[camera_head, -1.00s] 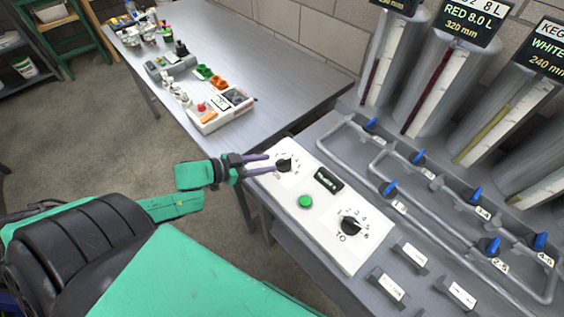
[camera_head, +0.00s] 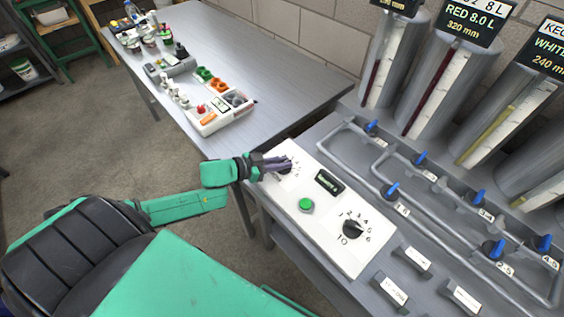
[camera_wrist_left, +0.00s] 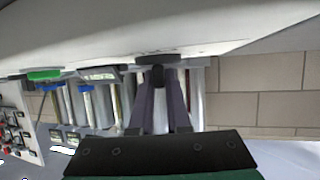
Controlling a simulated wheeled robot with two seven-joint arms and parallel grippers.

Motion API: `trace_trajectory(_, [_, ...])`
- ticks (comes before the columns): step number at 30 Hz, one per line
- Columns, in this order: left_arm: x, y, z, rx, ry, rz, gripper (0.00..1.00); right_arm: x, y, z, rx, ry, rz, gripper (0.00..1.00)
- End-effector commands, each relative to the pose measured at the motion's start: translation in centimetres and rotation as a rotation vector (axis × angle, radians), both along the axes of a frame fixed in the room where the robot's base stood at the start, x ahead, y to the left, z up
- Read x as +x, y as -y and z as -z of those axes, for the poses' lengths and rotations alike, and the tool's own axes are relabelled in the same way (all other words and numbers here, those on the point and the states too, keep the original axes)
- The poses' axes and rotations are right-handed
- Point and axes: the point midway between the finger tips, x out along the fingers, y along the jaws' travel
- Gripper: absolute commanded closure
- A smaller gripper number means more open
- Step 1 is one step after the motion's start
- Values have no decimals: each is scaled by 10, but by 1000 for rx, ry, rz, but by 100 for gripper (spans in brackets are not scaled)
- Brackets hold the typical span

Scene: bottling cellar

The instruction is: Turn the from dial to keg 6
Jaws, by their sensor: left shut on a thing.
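The white control panel (camera_head: 327,246) lies on the bench and carries two black dials with numbers around them. The from dial (camera_wrist_left: 158,59) is the one at the panel's far left end; in the head view my fingers hide most of it. My left gripper (camera_head: 285,163) reaches in from the left and is shut on this dial. In the left wrist view, its two fingertips (camera_wrist_left: 158,76) are at the dark knob. The number the dial points at cannot be read. The to dial (camera_head: 353,229) is uncovered at the near end. My right gripper is out of view.
Between the dials are a green button (camera_head: 306,205) and a small dark display (camera_head: 329,181). Pipes with blue valve handles (camera_head: 391,190) and tall gauged kegs (camera_head: 450,85) stand to the right.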

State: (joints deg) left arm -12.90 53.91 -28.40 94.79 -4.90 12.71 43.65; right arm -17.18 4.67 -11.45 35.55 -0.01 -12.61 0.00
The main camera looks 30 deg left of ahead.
Motion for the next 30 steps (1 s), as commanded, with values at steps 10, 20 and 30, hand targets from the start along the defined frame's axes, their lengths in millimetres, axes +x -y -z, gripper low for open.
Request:
trace_trajectory(10, [1, -1, 3, 4, 3, 75, 100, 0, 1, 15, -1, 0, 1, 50])
trace_trajectory(20, [4, -4, 7, 7, 7, 311, 100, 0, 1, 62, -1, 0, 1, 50])
trace_trajectory(30, [5, -4, 8, 2, 4, 629, 100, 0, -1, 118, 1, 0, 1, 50])
